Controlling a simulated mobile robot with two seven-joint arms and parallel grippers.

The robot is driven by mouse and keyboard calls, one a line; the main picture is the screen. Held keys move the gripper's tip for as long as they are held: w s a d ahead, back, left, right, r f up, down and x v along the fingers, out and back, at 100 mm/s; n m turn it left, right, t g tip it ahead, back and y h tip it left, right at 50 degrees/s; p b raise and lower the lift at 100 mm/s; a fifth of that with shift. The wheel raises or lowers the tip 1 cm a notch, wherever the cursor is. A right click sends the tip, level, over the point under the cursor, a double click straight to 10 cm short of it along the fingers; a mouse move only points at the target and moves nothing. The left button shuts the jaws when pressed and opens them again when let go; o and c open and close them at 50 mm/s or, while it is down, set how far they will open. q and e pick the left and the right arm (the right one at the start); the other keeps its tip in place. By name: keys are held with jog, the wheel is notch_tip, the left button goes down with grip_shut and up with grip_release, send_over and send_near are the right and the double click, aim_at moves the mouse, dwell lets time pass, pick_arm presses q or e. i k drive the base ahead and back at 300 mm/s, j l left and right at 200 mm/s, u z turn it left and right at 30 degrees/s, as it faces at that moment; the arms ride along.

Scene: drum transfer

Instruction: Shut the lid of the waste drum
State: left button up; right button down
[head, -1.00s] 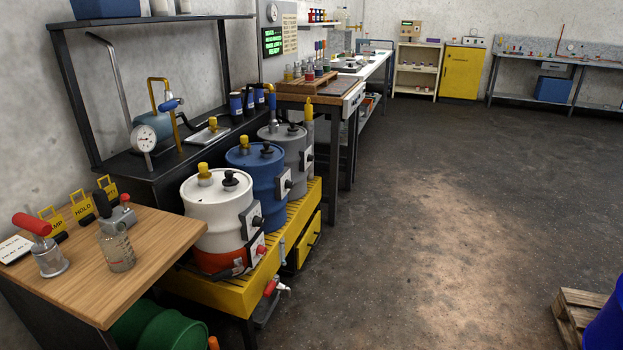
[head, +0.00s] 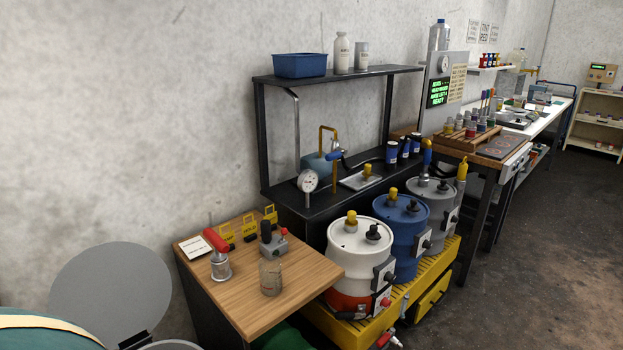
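A large round grey lid (head: 110,288) stands raised at the lower left of the head view, in front of the wall. A dark hinge piece (head: 133,341) shows at its lower edge. Beside the hinge, a sliver of a grey rounded top (head: 170,346) shows at the bottom edge; it looks like the waste drum, whose body is out of the picture. The lid is open, tilted up from that top. Neither of my grippers is in view.
A wooden table (head: 310,263) with a red-handled tool and a glass jar stands right of the lid. White (head: 356,262), blue (head: 398,235) and grey drums stand on a yellow platform beyond. A teal rounded thing (head: 35,336) fills the lower left corner. Open floor lies at right.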

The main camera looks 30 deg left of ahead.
aim_at(118, 292)
jog(key=k+j, duration=1.95)
jog(key=j, duration=0.3)
jog(key=i+j, duration=0.25)
jog(key=i, duration=0.2)
jog(key=i+j+u, duration=0.1)
jog(key=i+j, duration=0.15)
jog(key=i, duration=0.15)
jog(key=k+l+z, duration=0.1)
jog(key=l, duration=0.2)
jog(key=k+l+z, duration=0.15)
jog(key=l, duration=0.2)
jog(key=k+l+z, duration=0.1)
jog(key=l, duration=0.25)
jog(key=i+j+u, duration=0.15)
jog(key=j, duration=0.25)
jog(key=i+j+u, duration=0.1)
jog(key=j, duration=0.3)
jog(key=i, duration=0.1)
